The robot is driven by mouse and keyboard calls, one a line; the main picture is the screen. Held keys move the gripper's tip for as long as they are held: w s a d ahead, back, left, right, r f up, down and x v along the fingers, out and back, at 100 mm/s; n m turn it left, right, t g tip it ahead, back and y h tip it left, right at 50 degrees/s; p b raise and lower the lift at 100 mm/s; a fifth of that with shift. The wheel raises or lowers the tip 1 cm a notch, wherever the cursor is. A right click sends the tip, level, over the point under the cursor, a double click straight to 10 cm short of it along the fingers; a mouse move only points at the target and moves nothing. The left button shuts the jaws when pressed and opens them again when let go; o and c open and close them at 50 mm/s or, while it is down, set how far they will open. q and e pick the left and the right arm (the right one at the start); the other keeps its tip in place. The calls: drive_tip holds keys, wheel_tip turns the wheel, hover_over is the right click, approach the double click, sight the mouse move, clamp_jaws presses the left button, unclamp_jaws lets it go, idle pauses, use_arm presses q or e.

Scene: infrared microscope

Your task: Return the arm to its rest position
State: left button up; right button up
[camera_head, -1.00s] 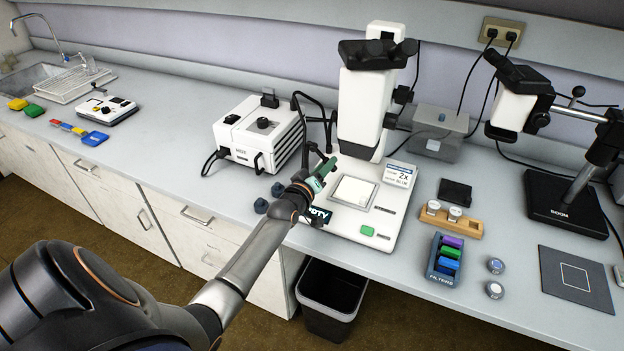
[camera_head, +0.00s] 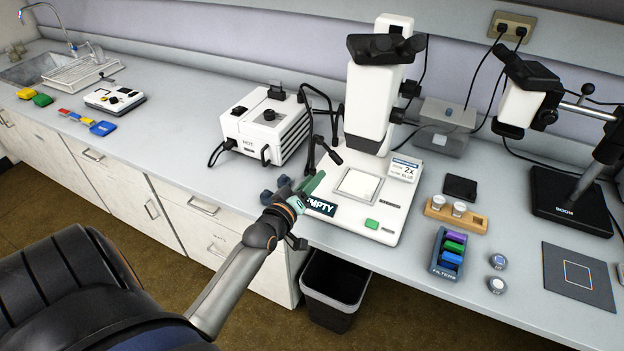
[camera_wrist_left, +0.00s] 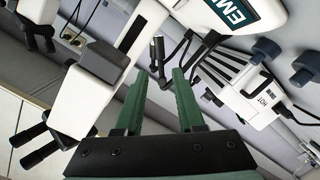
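My left arm comes in from the lower left of the head view. Its gripper (camera_head: 312,183) with green fingers is over the counter's front edge, just left of the microscope base's EMPTY label (camera_head: 321,206). In the left wrist view the two green fingers (camera_wrist_left: 158,95) stand apart with nothing between them. The microscope (camera_head: 372,100) stands behind and to the right of the gripper, and it also shows in the left wrist view (camera_wrist_left: 95,85). My right gripper is in neither view.
A white light box (camera_head: 262,127) with a thin gooseneck (camera_head: 312,125) stands behind the gripper. Dark blue knobs (camera_head: 268,197) are close to its wrist. A filter rack (camera_head: 448,252) and wooden holder (camera_head: 456,214) are to the right. A bin (camera_head: 333,290) stands below. The space before the counter is open.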

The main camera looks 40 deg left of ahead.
use_arm(q)
drive_tip(key=s+d+f+m+g+h, duration=0.2)
drive_tip(key=s+d+f+m, duration=0.4)
drive_tip(key=s+d, duration=0.5)
drive_tip(key=s+d+f+m+g+h, duration=0.3)
drive_tip(key=s+d+f+m+g, duration=0.2)
drive_tip(key=s+d+f, duration=0.5)
drive_tip(key=shift+s+d+f+m+h+p, duration=0.35)
drive_tip(key=shift+d+f+m, duration=0.2)
drive_tip(key=shift+m, duration=0.35)
